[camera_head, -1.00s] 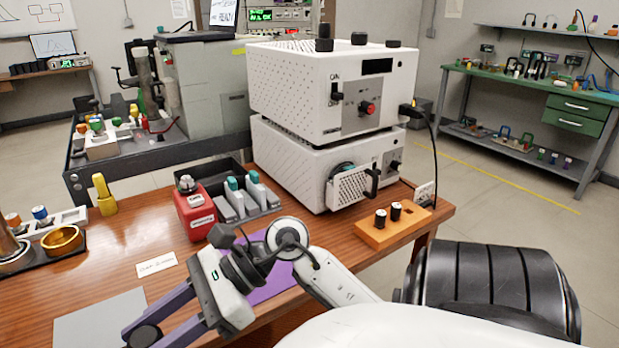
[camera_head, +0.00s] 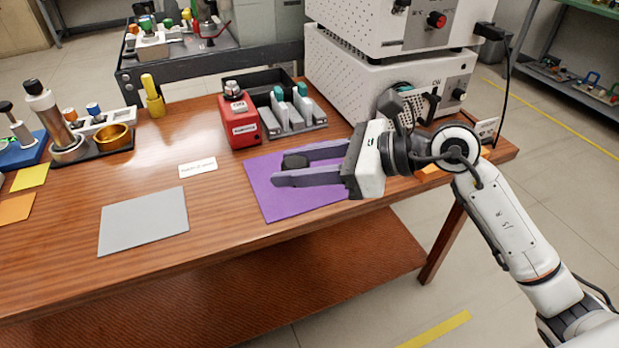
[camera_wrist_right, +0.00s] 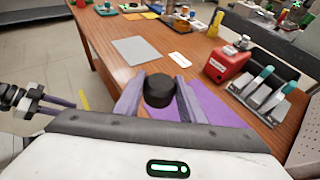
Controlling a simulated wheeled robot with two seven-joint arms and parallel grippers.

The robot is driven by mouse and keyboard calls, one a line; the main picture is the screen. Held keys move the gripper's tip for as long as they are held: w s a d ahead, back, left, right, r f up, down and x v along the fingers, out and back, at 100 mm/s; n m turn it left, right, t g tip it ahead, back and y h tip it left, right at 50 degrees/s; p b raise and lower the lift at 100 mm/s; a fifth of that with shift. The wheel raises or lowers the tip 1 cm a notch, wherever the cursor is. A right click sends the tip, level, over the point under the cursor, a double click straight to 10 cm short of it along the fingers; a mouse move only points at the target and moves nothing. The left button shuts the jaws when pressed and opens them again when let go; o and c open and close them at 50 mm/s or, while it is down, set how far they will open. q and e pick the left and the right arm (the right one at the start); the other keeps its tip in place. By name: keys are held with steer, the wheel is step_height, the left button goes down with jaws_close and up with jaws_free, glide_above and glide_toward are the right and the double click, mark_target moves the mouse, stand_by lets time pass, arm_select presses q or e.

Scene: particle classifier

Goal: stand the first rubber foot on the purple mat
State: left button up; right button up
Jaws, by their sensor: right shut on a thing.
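The black round rubber foot (camera_head: 295,160) is between the fingers of my right gripper (camera_head: 285,169), which is shut on it. In the right wrist view the foot (camera_wrist_right: 159,90) sits between the two fingertips, its flat top showing. The purple mat (camera_head: 285,206) lies on the table beneath the gripper, and the foot shows over its upper left part. I cannot tell whether the foot touches the mat. What seems to be my left gripper (camera_wrist_right: 40,105) shows small at the left edge of the right wrist view; its jaws are unclear.
A red box (camera_head: 240,122) and a dark tray (camera_head: 305,129) with grey-and-teal pieces stand behind the mat. The white machine (camera_head: 345,85) is behind the gripper. An orange block (camera_head: 428,172) is mostly hidden by my wrist. A grey mat (camera_head: 143,220) and card (camera_head: 198,167) lie left.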

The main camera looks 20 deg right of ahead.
steer(key=w+d+m+t+h+b, duration=0.3)
steer(key=w+d+m, duration=0.1)
steer(key=w, duration=1)
steer(key=f, duration=0.4)
steer(key=w+f, duration=0.1)
steer(key=f, duration=0.1)
steer(key=shift+d, duration=0.3)
step_height(320, 180, down, 4)
steer(key=shift+r+h+b, duration=0.2)
steer(key=shift+h+b, duration=0.1)
steer(key=shift+b, duration=0.2)
steer(key=shift+f, duration=0.4)
arm_select(q)
steer(key=shift+w+d+f+t, duration=0.1)
steer(key=shift+f+t, duration=0.05)
steer(key=shift+f, duration=0.35)
steer(key=shift+w+d+f+t, duration=0.1)
steer(key=shift+f+t, duration=0.05)
steer(key=shift+f, duration=0.35)
